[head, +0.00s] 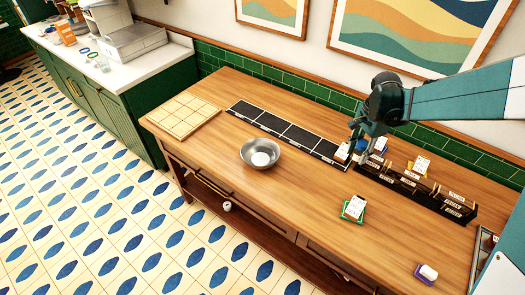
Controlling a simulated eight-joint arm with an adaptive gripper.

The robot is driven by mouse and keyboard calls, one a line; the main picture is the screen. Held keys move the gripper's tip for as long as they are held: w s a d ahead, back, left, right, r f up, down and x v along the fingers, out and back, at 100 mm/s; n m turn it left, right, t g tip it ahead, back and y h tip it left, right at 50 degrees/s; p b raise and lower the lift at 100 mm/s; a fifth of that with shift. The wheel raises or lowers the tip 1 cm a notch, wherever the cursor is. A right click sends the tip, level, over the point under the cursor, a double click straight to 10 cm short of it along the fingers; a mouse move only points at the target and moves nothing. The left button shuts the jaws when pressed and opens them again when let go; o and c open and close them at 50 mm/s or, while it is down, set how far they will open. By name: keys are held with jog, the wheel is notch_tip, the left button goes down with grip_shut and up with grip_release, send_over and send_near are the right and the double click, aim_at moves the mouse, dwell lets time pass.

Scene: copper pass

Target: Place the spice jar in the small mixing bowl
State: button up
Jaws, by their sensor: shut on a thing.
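The small mixing bowl (249,157) is a round metal bowl on the wooden counter, left of my gripper; a pale round patch shows at its bottom. My gripper (358,141) points down over the back of the counter, at the left end of a dark rack. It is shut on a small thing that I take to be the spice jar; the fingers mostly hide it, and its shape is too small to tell. A small white-faced item (342,153) shows just left of the fingers. The gripper is well apart from the bowl.
The dark rack (408,186) holds several labelled items. A row of black panels (290,132) lies behind the bowl. A pale gridded board (183,116) is at left. A green-edged card item (354,209) and a purple-white block (427,273) lie in front.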

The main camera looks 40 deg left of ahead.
jog(key=s+a+n, duration=0.2)
jog(key=a, duration=0.7)
jog(key=s+a+n, duration=0.1)
jog(key=s+a, duration=0.2)
jog(key=a, duration=0.6)
jog(key=n+p, duration=0.2)
jog(key=n, duration=0.2)
send_over(260, 159)
jog(key=shift+f, duration=0.2)
jog(key=shift+d+f, duration=0.1)
jog(key=shift+f, duration=0.05)
jog(key=shift+f, duration=3)
jog(key=shift+f, duration=1.85)
jog(key=shift+f, duration=0.2)
